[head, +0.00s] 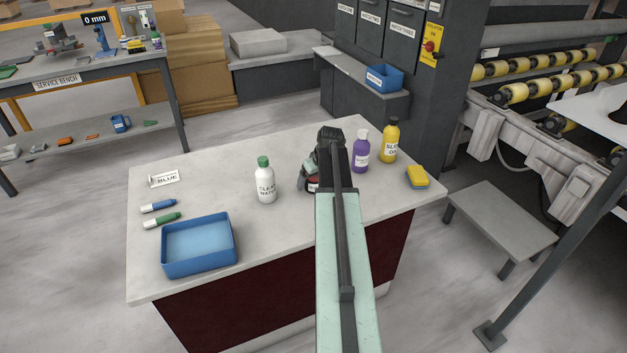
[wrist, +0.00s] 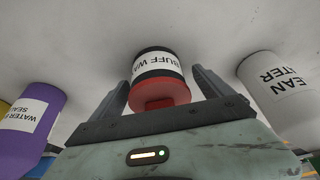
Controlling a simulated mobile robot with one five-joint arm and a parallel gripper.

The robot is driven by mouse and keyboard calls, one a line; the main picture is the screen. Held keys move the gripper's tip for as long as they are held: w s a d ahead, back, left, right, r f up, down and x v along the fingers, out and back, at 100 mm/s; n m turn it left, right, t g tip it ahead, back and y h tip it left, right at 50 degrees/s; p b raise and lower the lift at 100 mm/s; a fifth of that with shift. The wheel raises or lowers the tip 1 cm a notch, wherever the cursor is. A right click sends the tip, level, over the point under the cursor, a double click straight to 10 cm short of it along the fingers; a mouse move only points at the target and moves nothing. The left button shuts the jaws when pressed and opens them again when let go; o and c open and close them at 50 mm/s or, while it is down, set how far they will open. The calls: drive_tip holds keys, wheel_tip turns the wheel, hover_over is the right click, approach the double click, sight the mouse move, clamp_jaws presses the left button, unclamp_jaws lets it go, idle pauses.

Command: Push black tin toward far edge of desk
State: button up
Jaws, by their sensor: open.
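The black tin (wrist: 158,64) has a white label reading "BUFF WA" and a red part; it stands on the stone-topped desk (head: 220,200). In the wrist view it sits between the two fingers of my open gripper (wrist: 164,88), with visible gaps at both sides. Whether it touches the palm is unclear. The desk's far edge runs behind the bottles.
A white clean-water bottle (head: 265,182) stands left of the tin. A purple bottle (head: 361,150) and a yellow bottle (head: 390,140) stand to its right, near a sponge (head: 417,178). Desk beyond the tin looks clear.

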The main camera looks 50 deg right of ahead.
drive_tip(key=p+v, duration=0.7)
drive_tip(key=v, duration=0.1)
drive_tip(key=shift+f, duration=0.1)
drive_tip(key=shift+s, duration=0.1)
